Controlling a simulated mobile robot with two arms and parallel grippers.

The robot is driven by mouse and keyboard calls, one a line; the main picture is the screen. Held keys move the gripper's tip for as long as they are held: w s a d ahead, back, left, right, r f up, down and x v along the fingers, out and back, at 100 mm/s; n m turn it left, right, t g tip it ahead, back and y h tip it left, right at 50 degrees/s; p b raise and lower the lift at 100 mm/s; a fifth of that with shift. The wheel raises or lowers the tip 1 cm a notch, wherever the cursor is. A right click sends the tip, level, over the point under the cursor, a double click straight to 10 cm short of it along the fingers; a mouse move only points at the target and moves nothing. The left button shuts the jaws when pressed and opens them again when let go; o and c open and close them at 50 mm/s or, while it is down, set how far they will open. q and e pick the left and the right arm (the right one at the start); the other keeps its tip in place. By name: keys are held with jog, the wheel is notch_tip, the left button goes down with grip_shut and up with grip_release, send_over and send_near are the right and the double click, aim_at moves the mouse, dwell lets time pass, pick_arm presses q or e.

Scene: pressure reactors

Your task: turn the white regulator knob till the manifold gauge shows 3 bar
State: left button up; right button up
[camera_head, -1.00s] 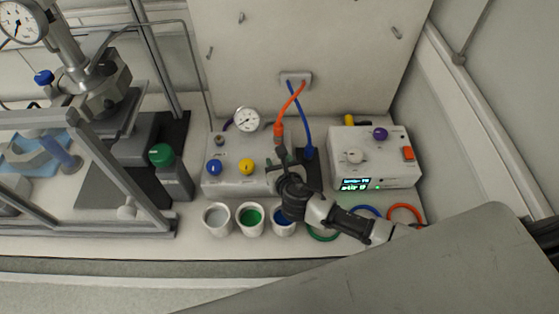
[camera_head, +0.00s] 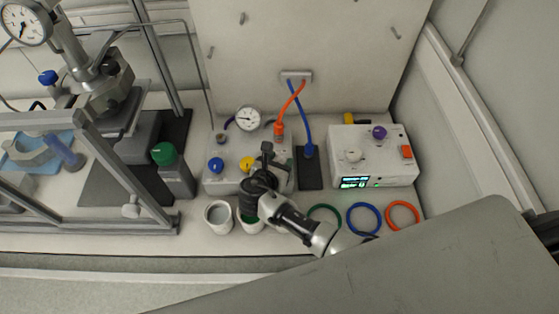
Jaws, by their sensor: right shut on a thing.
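The manifold box (camera_head: 222,184) stands at the middle of the bench. It carries a blue knob (camera_head: 216,165), a yellow knob (camera_head: 246,163) and the round manifold gauge (camera_head: 248,119) at its back. The gauge's numbers are too small to read. My right gripper (camera_head: 267,154) is over the box's front, just right of the yellow knob. It is shut on the white regulator knob, which its fingers and wrist hide. My left gripper is not in view.
A white control unit (camera_head: 400,171) with a lit display stands right. Cups (camera_head: 219,217) stand in front of the box, partly covered by my right arm. Coloured rings (camera_head: 362,217) lie front right. A green-capped bottle (camera_head: 176,178) and framed reactor stand left.

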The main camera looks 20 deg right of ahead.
dwell(0.5)
jog(key=o, duration=0.9)
jog(key=shift+w, duration=0.1)
jog(key=b+v, duration=0.1)
jog(key=v, duration=0.9)
jog(key=shift+a+r, duration=0.25)
